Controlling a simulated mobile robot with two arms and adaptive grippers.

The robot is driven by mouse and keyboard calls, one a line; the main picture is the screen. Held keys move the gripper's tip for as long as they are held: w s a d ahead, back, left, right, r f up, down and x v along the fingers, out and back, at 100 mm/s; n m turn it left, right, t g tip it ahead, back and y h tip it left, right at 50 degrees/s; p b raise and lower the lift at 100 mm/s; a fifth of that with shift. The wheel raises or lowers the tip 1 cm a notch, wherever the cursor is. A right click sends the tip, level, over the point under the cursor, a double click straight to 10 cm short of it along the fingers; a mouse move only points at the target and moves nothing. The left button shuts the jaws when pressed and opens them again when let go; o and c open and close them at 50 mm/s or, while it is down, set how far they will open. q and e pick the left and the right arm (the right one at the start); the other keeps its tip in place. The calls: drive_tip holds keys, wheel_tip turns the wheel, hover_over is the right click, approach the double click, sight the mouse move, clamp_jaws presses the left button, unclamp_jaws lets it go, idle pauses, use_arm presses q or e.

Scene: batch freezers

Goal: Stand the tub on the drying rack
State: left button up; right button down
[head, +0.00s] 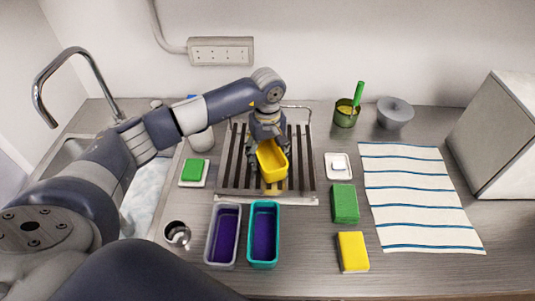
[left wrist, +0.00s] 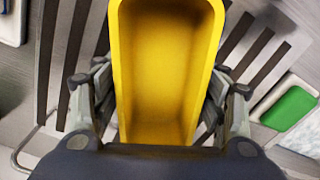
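The yellow tub (head: 271,162) is in my left gripper (head: 267,142), over the middle of the drying rack (head: 307,200). The gripper is shut on it, with fingers on both sides of the tub, as the left wrist view (left wrist: 165,85) shows. The tub is empty, with its open side toward the wrist camera, and looks tilted in the head view. A yellow reflection shows on the rack under it; I cannot tell whether the tub touches the slats. The rack has dark slats in a metal tray. My right gripper is not in view.
A grey tub (head: 209,240) and a teal tub (head: 276,240), both purple inside, stand in front of the rack. A green sponge (head: 344,203) and yellow sponge (head: 353,252) lie to the right, by a striped towel (head: 415,195). A metal cup (head: 177,234) stands front left.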

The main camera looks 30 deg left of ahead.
sight(268, 161)
use_arm(q)
drive_tip(key=shift+r, duration=0.1)
idle(0.3)
drive_tip(key=shift+r, duration=0.2)
wheel_tip(268, 161, up, 12)
drive_tip(key=b, duration=0.4)
drive_tip(key=shift+f, duration=0.2)
